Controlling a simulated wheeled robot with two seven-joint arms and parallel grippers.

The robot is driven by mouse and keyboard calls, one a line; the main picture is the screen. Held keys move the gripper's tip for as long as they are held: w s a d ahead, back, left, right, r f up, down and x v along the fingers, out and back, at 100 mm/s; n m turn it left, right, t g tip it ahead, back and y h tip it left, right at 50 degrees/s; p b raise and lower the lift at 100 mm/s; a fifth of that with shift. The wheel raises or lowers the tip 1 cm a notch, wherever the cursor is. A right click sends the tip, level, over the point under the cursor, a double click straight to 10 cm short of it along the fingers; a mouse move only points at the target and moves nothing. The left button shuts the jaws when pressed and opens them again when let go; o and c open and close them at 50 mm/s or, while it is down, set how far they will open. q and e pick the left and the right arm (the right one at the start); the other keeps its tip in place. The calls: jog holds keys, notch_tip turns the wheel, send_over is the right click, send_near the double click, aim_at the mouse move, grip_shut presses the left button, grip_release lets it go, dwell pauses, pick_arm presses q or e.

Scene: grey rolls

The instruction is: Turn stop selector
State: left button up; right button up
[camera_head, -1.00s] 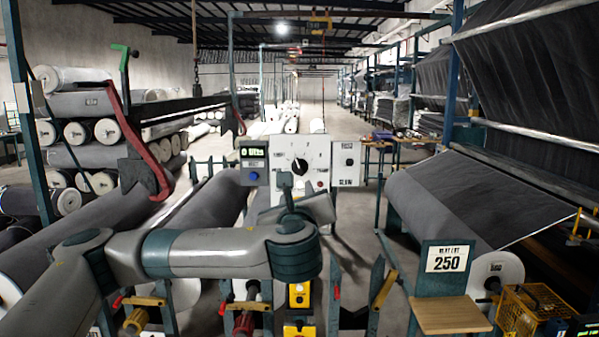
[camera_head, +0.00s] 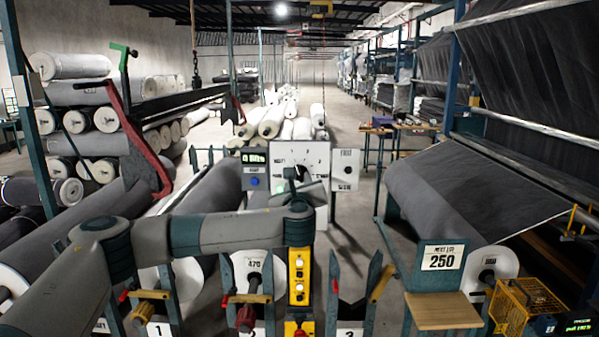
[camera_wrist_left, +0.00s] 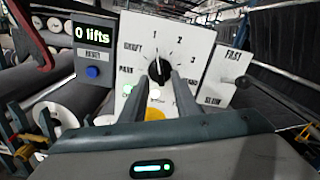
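The stop selector is a black round knob (camera_wrist_left: 159,70) on a white panel (camera_wrist_left: 200,45), in the left wrist view. Its white pointer mark faces roughly up, near the 1; labels around it include PARK, 1, 2 and 3. In the head view the panel (camera_head: 318,158) stands at centre, with the knob (camera_head: 302,172) partly behind my gripper. My left gripper (camera_wrist_left: 167,88) is in front of the panel, its two fingers apart and pointing at the knob's lower part. I cannot tell whether they touch it. It also shows in the head view (camera_head: 290,178). My right gripper is out of view.
A FAST/SLOW switch box (camera_head: 345,169) is right. A yellow button box (camera_head: 299,275) stands below. Grey rolls (camera_head: 205,205) lie left; a "250" sign (camera_head: 441,257) stands right.

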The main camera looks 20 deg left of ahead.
pick_arm(q)
jog(key=shift+p+x, duration=0.35)
jog(key=shift+x, duration=0.7)
grip_shut()
jog(key=shift+f, duration=0.1)
